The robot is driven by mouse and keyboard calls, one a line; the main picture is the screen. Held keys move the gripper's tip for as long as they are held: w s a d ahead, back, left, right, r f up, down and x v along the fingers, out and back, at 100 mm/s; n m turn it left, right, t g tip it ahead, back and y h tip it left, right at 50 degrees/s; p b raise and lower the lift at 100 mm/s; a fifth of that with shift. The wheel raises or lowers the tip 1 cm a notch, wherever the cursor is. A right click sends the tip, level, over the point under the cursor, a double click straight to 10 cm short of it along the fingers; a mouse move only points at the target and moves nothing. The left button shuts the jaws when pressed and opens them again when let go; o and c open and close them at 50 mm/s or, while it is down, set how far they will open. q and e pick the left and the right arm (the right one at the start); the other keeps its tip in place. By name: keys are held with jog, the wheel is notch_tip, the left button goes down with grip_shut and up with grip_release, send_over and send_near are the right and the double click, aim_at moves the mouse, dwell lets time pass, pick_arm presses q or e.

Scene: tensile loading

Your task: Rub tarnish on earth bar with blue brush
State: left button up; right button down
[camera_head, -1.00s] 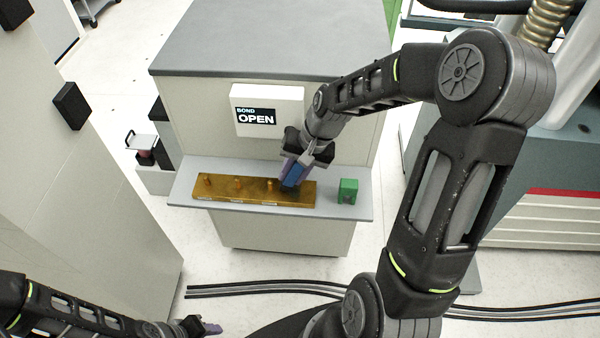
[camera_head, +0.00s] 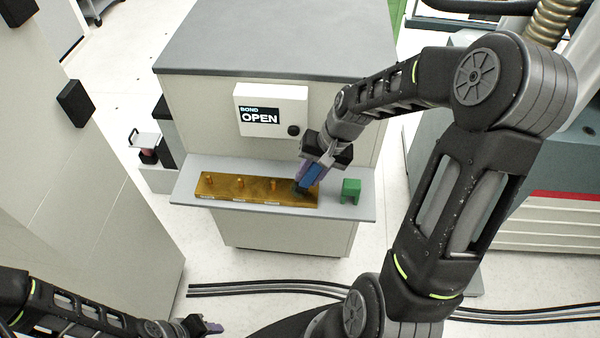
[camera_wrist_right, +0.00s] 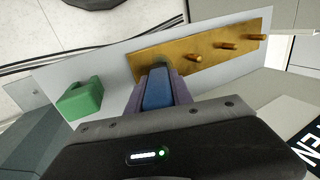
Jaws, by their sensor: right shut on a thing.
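The earth bar (camera_head: 222,190) is a long brass-coloured strip with several upright studs, lying on the grey shelf. It also shows in the right wrist view (camera_wrist_right: 205,47). My right gripper (camera_head: 308,180) is shut on the blue brush (camera_head: 311,173), at the bar's right end. In the right wrist view the blue brush (camera_wrist_right: 157,90) sits between the purple fingers, its far end at the bar. A dark patch shows at the brush tip; I cannot tell tarnish from bristles. My left gripper (camera_head: 212,328) is low at the left, away from the bar, its jaw opening unclear.
A green block (camera_head: 350,190) stands on the shelf (camera_head: 364,209), right of the bar. A white box reading "BOND OPEN" (camera_head: 272,97) with a black knob (camera_head: 293,130) is on the cabinet front above. Dark cables (camera_head: 240,288) run across the floor.

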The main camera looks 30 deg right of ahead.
jog(key=shift+s+d, duration=0.25)
jog(key=shift+s+a, duration=0.3)
jog(key=shift+s, duration=0.05)
dwell(0.4)
jog(key=shift+w+a, duration=1.25)
jog(key=shift+a, duration=0.3)
jog(key=shift+s+f, duration=0.1)
